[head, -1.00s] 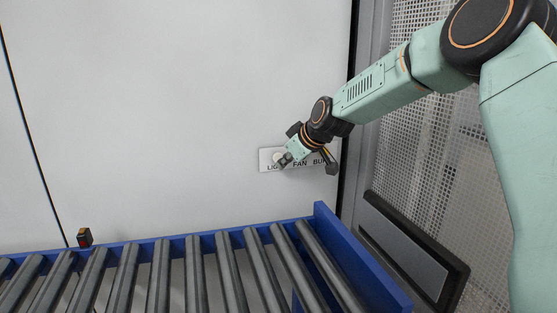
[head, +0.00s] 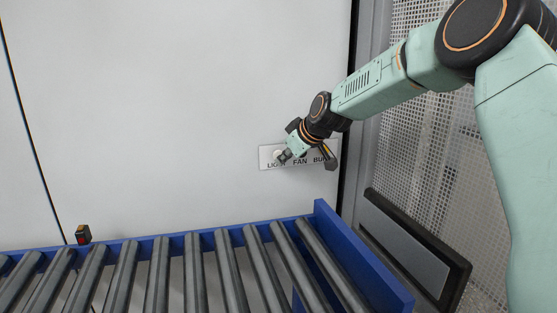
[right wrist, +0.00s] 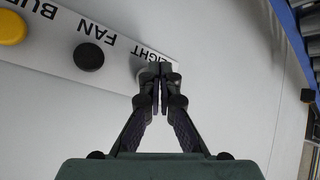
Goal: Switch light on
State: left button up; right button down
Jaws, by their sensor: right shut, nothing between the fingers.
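A white switch plate (head: 265,160) labelled LIGHT, FAN and a partly hidden third word is on the pale wall. My left gripper is not in view.
A roller conveyor with a blue frame (head: 360,260) runs below the plate, in front of the wall. A grey post and mesh panel (head: 430,150) are at the right.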

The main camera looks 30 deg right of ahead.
jog(key=shift+w+d+b, duration=0.15)
jog(key=shift+w+b, duration=0.25)
dwell(0.8)
jog(key=shift+r, duration=0.1)
jog(key=shift+s+a+p, duration=0.25)
jog(key=shift+s+p, duration=0.65)
jog(key=shift+p, duration=0.05)
jog(key=s+p, duration=0.2)
jog(key=p, duration=0.4)
jog(key=s+a+p, duration=0.1)
jog(key=s+p, duration=0.1)
jog(key=p, duration=0.4)
jog(key=shift+s+a+p, duration=0.1)
jog(key=shift+s+p, duration=0.25)
jog(key=shift+s, duration=0.05)
